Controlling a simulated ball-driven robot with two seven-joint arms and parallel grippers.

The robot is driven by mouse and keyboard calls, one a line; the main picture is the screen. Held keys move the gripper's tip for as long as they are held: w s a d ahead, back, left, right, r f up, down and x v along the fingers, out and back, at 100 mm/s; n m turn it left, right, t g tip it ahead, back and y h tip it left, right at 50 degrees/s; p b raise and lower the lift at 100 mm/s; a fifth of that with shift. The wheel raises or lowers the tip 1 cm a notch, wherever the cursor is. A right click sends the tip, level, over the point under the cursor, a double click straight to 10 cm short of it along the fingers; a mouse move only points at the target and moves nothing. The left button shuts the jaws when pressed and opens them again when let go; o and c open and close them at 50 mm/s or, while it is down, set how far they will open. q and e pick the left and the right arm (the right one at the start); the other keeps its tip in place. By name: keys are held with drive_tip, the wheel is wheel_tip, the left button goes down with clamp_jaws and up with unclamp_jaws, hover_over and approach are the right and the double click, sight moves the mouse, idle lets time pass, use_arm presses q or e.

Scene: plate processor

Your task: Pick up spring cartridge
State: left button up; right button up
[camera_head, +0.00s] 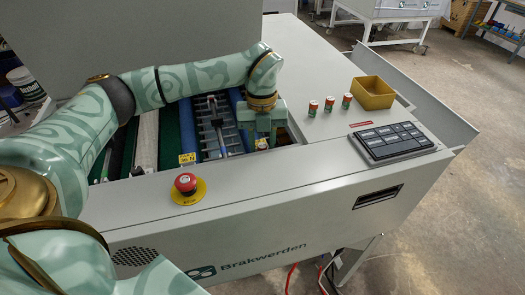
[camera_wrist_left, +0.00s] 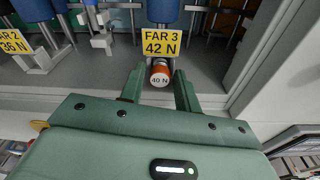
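A spring cartridge (camera_wrist_left: 160,74) with an orange body and a white end marked "40 N" sits below the yellow "FAR 3 42 N" label in the left wrist view. My left gripper (camera_wrist_left: 160,88) is open, with one green finger on each side of the cartridge; I cannot tell whether they touch it. In the head view my left gripper (camera_head: 262,138) reaches down into the machine's opening, and the cartridge's end (camera_head: 261,143) shows just below it. Several orange, white and green cartridges (camera_head: 329,104) stand upright on the machine top. My right gripper is not in view.
A yellow bin (camera_head: 372,93) stands on the machine top (camera_head: 310,60) behind a black keypad panel (camera_head: 394,142). A red stop button (camera_head: 186,184) stands up from the front ledge. Rollers and bars (camera_head: 208,125) fill the opening left of the gripper.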

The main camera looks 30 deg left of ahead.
use_arm(q)
clamp_jaws()
drive_tip(key=shift+r, duration=0.15)
